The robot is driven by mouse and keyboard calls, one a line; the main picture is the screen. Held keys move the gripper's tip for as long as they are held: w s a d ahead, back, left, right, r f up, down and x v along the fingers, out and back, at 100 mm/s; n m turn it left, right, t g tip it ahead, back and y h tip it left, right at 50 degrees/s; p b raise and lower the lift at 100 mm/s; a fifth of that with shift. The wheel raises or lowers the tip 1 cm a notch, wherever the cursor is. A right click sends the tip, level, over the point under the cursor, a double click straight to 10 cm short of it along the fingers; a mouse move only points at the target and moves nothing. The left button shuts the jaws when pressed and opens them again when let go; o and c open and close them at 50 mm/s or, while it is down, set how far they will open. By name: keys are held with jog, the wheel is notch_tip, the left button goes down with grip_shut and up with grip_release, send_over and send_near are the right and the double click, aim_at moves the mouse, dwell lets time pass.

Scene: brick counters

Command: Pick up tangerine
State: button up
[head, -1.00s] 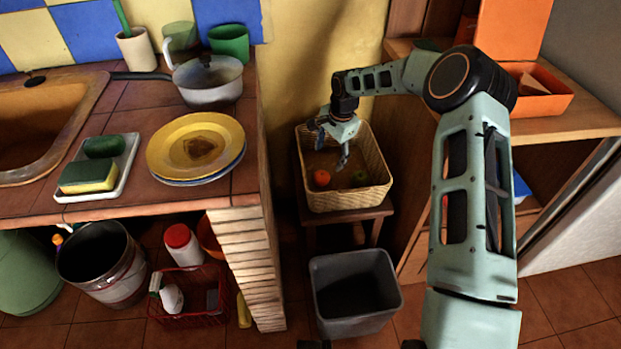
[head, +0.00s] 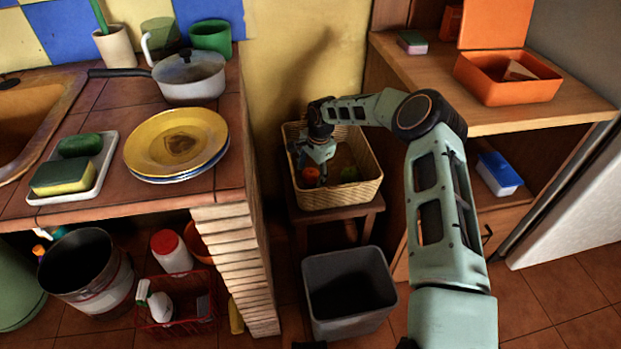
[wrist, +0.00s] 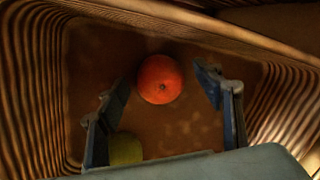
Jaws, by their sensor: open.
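The orange tangerine (head: 311,175) lies on the floor of a wicker basket (head: 341,197) on a small stool. In the wrist view the tangerine (wrist: 160,79) is near the top middle, toward one basket wall (wrist: 215,35), just ahead of and between my two fingertips. My gripper (head: 318,158) is lowered into the basket, pointing down. In the wrist view my gripper (wrist: 166,85) is open, with its fingers apart and nothing held.
The basket walls enclose my gripper closely. A tiled counter (head: 100,215) with a brick pillar stands to the left, a wooden shelf (head: 500,122) to the right. A grey bin (head: 350,320) stands on the floor in front of the stool.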

jog(key=shift+c, duration=0.5)
jog(key=c, duration=1.2)
